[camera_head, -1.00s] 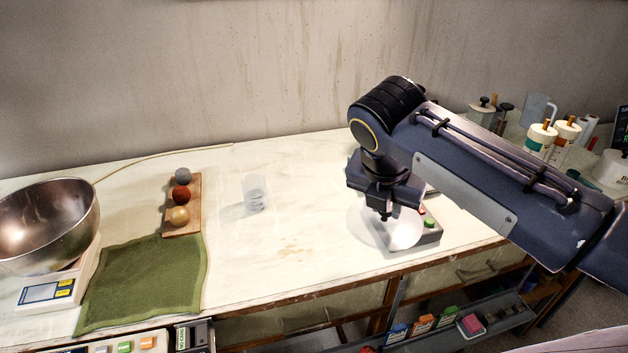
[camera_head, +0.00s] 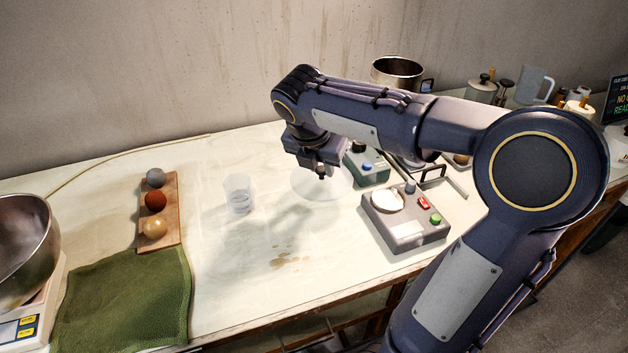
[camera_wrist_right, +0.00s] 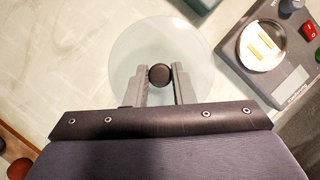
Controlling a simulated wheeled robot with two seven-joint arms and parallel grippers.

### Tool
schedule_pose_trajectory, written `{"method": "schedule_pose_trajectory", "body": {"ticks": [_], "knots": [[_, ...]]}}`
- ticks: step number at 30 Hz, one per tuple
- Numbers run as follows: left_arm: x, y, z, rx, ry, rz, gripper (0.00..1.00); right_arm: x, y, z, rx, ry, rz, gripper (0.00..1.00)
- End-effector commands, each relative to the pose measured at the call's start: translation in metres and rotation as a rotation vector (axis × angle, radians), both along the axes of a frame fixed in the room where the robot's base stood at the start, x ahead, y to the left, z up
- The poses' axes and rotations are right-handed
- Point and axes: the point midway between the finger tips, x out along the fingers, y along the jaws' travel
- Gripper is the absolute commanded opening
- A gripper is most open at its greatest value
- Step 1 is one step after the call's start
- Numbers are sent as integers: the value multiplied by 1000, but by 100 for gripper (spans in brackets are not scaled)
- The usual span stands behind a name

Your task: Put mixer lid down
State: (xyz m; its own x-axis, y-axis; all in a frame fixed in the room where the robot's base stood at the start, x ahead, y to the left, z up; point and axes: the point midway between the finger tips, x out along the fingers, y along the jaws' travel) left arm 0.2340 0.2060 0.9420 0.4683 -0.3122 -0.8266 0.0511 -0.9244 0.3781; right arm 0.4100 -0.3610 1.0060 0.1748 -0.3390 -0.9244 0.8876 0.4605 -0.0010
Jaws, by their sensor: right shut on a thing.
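The mixer lid (camera_head: 318,184) is a clear round disc with a dark knob. It shows in the right wrist view (camera_wrist_right: 195,55) with its knob (camera_wrist_right: 160,75) between my fingers. My right gripper (camera_head: 321,174) is shut on that knob, and it also shows in the right wrist view (camera_wrist_right: 160,80). The lid is over the white table, left of the grey mixer base (camera_head: 405,228); whether it touches the table I cannot tell. The mixer base has a pale round plate on top and red and green buttons. My left gripper is not in view.
A clear beaker (camera_head: 238,194) stands left of the lid. Farther left are a board (camera_head: 172,228) with three balls, a green towel (camera_head: 125,300) and a metal bowl (camera_head: 22,250). A green device (camera_head: 368,168) stands just behind the lid.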

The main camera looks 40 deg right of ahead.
Motion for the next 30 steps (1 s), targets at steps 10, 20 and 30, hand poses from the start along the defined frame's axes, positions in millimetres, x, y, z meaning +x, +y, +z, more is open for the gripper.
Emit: {"method": "schedule_pose_trajectory", "body": {"ticks": [10, 20, 30], "knots": [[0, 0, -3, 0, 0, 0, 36, 21, -1, -26, 0, 1, 0, 0], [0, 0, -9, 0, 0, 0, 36, 24, -1, -59, 0, -1, 0, 0], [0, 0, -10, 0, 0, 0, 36, 23, -1, -61, 0, -1, 0, 30]]}}
